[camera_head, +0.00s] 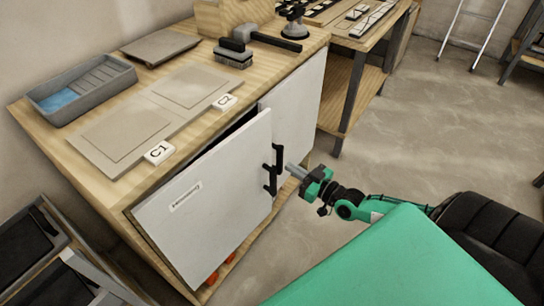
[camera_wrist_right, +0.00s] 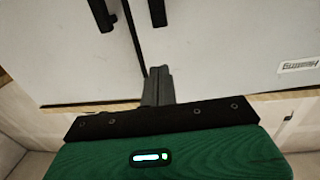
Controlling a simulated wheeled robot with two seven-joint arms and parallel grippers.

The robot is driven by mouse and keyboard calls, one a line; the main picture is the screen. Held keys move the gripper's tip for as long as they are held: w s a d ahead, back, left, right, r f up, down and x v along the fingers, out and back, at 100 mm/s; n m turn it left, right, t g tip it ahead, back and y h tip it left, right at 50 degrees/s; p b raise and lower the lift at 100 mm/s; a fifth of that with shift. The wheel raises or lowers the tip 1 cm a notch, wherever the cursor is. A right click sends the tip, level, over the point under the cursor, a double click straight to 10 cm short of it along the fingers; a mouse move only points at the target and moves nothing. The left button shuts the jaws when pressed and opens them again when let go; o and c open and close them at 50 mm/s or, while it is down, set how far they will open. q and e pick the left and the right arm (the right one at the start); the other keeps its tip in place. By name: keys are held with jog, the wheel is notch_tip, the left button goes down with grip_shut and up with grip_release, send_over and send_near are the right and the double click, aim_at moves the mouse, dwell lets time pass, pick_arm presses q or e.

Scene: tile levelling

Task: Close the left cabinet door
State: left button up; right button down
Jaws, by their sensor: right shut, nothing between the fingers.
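The left cabinet door (camera_head: 205,205) is a white panel with a small label and a black handle (camera_head: 268,180). It stands slightly ajar, with a dark gap along its top edge. The right cabinet door (camera_head: 297,105) is white, has its own black handle (camera_head: 278,158) and looks shut. My right gripper (camera_head: 289,168) is shut and empty, close to the handles. In the right wrist view my shut fingers (camera_wrist_right: 158,84) point at the doors' meeting edges, with the labelled left door (camera_wrist_right: 240,45) on the right. Contact cannot be told. My left gripper is out of view.
The wooden cabinet top (camera_head: 85,165) holds tile boards marked C1 (camera_head: 159,152) and C2 (camera_head: 224,102), a grey tray (camera_head: 80,87) and tools. Orange items (camera_head: 212,278) show below the left door. A grey rack (camera_head: 50,250) stands at the lower left.

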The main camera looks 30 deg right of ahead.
aim_at(265, 151)
jog(key=x, duration=0.6)
jog(key=shift+w+a+b, duration=0.2)
jog(key=shift+w+b, duration=0.1)
jog(key=shift+w, duration=0.1)
jog(key=shift+w+a, duration=0.15)
jog(key=shift+w, duration=0.45)
jog(key=shift+w+a, duration=0.1)
jog(key=shift+w, duration=0.1)
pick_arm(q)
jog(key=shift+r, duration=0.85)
